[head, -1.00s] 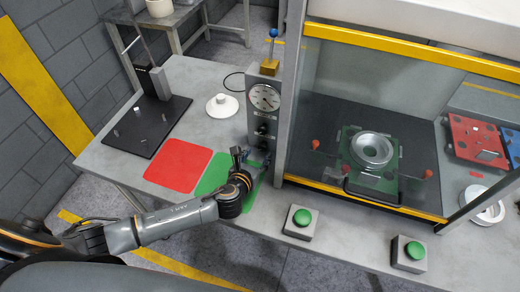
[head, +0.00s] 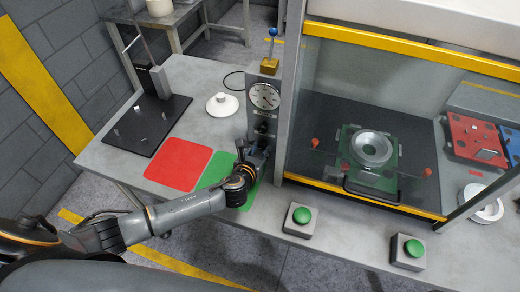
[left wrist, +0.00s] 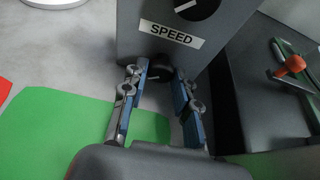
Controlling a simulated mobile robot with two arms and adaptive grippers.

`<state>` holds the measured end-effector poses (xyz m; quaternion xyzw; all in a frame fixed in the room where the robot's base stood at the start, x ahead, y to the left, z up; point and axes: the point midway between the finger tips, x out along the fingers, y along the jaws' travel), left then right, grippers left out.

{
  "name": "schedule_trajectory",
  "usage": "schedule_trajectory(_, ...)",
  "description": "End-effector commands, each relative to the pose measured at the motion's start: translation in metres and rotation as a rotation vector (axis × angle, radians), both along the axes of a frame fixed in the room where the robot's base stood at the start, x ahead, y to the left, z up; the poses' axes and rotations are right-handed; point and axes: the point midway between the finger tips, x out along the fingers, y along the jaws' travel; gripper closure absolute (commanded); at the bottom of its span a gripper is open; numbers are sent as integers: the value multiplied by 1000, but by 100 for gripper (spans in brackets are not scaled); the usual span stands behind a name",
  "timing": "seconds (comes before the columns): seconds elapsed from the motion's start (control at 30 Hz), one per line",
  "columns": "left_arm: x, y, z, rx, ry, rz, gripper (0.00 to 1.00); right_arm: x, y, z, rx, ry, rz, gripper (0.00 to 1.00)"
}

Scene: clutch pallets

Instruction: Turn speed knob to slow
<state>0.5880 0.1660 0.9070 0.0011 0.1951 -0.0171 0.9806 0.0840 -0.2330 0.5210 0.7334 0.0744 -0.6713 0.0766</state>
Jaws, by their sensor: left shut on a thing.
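A grey control box (head: 258,112) stands upright on the table, with a round white dial (head: 265,96) high on its front. In the left wrist view, a SPEED label (left wrist: 170,33) lies between an upper black knob (left wrist: 198,8) with a white pointer line and a lower dark knob (left wrist: 160,72). My left gripper (head: 261,152) is low at the front of the box. In the left wrist view its two blue-padded fingers sit on either side of the lower knob, shut on it. The knob's far side is partly hidden. My right gripper is not in view.
A red square (head: 172,163) and a green square (head: 213,171) lie left of the box. A white lidded disc (head: 222,105) stands behind. A glass-fronted cabinet (head: 370,50) is close on the right. Two green buttons (head: 302,216) (head: 413,248) are along the front edge.

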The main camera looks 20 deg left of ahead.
Motion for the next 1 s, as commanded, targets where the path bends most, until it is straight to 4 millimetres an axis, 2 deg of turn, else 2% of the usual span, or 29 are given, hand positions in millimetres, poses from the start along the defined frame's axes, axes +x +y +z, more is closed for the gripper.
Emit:
schedule_trajectory(0.2, 0, 2, -1, -119, 4, 1, 100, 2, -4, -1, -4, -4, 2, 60)
schedule_trajectory(0.47, 0, 1, 0, -128, 4, 0, 100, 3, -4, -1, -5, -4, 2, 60)
schedule_trajectory(0.5, 0, 1, 0, -128, 4, 0, 65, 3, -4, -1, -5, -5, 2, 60)
schedule_trajectory(0.6, 0, 1, 0, -127, 4, 1, 48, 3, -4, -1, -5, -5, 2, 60)
schedule_trajectory(0.87, 0, 1, 0, -127, 4, 0, 48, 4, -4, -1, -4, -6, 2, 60)
schedule_trajectory(1.0, -6, 2, 2, -125, 5, 0, 48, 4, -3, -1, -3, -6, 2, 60)
